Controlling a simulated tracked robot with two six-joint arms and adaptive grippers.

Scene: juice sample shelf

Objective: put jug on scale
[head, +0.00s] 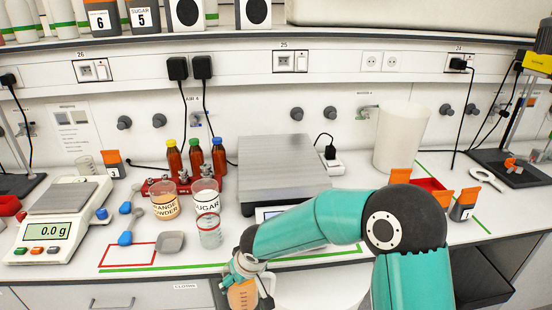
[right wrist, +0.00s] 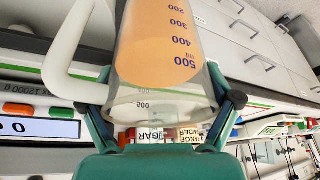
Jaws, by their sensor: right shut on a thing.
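The jug (head: 242,296) is a clear measuring jug with orange liquid, at the bottom of the head view, in front of the bench edge. My right gripper (head: 247,268) is shut on it. In the right wrist view the jug (right wrist: 165,45) sits between both fingers, with blue volume marks and its handle at the left. The large scale (head: 284,160) has a bare silver plate and stands mid-bench behind my right arm, which partly covers its display. A smaller scale (head: 65,198) at the left has an empty plate and reads 0.0 g. My left gripper is not in view.
An orange powder cup (head: 165,207), a sugar cup (head: 205,186) and a clear glass (head: 209,236) stand left of the large scale. Brown bottles (head: 196,158) stand behind them. A tall white container (head: 401,140) is right of the scale. A grey dish (head: 170,242) lies near the front.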

